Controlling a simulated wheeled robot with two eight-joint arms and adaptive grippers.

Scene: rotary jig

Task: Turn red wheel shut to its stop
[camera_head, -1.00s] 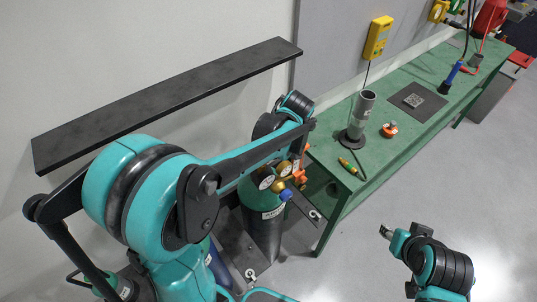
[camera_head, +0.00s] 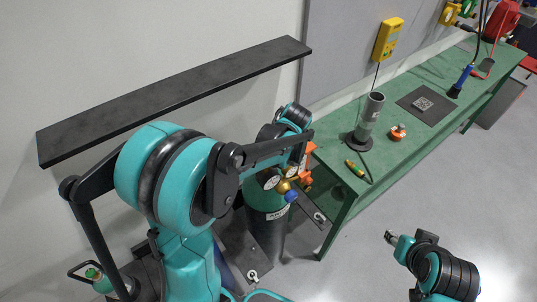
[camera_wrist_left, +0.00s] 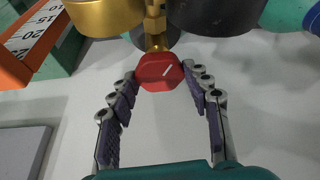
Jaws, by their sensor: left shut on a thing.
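The red wheel (camera_wrist_left: 160,71) sits on the end of a brass stem in the left wrist view, with a short white mark on its face. My left gripper (camera_wrist_left: 158,78) is shut on it, one finger on each side. In the head view the wheel and these fingers are hidden behind my left arm, which reaches to the green gas cylinder (camera_head: 266,196) with its gauges and brass fittings. My right gripper (camera_head: 390,238) hangs over the floor at the lower right, away from the cylinder. Its jaws are too small to read.
A green table (camera_head: 410,140) along the wall bears a grey tube on a stand (camera_head: 368,118), an orange-and-white part (camera_head: 398,132) and a dark plate (camera_head: 423,104). A black shelf (camera_head: 180,93) runs along the wall above my left arm.

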